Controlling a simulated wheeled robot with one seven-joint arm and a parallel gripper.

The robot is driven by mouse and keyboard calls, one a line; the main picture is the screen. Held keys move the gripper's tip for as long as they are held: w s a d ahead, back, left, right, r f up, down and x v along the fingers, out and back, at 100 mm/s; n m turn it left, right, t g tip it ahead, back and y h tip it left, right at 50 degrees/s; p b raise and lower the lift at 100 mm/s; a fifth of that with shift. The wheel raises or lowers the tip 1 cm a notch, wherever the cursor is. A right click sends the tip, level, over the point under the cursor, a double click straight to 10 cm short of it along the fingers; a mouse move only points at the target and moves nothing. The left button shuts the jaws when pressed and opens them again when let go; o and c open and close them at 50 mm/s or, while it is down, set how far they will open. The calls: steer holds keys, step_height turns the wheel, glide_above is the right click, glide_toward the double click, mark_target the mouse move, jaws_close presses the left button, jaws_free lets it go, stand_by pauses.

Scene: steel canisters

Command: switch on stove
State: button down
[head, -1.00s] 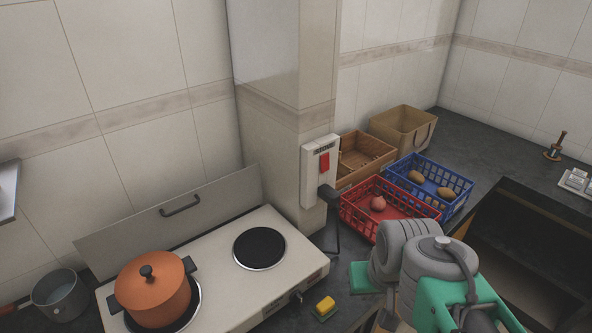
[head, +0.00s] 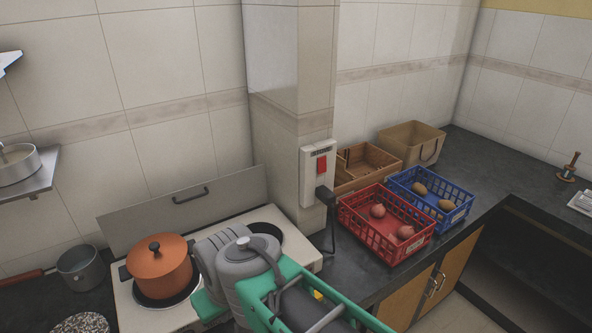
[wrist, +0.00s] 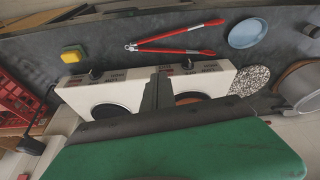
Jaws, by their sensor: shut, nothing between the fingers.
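The white two-plate stove (head: 297,243) stands on the counter below its raised back panel. An orange lidded pot (head: 159,267) sits on its left plate, and the right plate is partly hidden by my arm. In the wrist view the stove (wrist: 135,92) shows its front edge with two dark knobs, one (wrist: 95,73) on the left and one (wrist: 188,64) on the right. My gripper (wrist: 158,92) is shut and empty, in front of the stove between the knobs in that picture. Its fingertips are hidden in the head view. Whether it touches the stove cannot be told.
A wall socket with a red switch (head: 321,164) and black plug is on the pillar. Red (head: 385,225) and blue (head: 430,192) baskets stand right of the stove.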

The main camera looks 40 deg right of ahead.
steer(key=shift+w, duration=0.1)
steer(key=w+d+r+m+t, duration=0.2)
steer(key=w+d+r+m, duration=0.3)
steer(key=d, duration=0.5)
steer(key=w+d+r+m+t, duration=0.2)
steer(key=w+d+r+m, duration=0.2)
steer(key=w+d+m, duration=0.45)
steer(key=s+d+r+m+t, duration=0.1)
steer(key=s+d+r+m, duration=0.2)
steer(key=d, duration=0.8)
steer(key=s+d+r+m+t+h, duration=0.1)
steer(key=s+d+r+m+t, duration=0.1)
steer(key=s+d, duration=0.5)
steer(key=d+r+m+b, duration=0.1)
steer(key=d, duration=0.4)
steer(key=shift+s+r, duration=0.15)
steer(key=shift+r, duration=0.05)
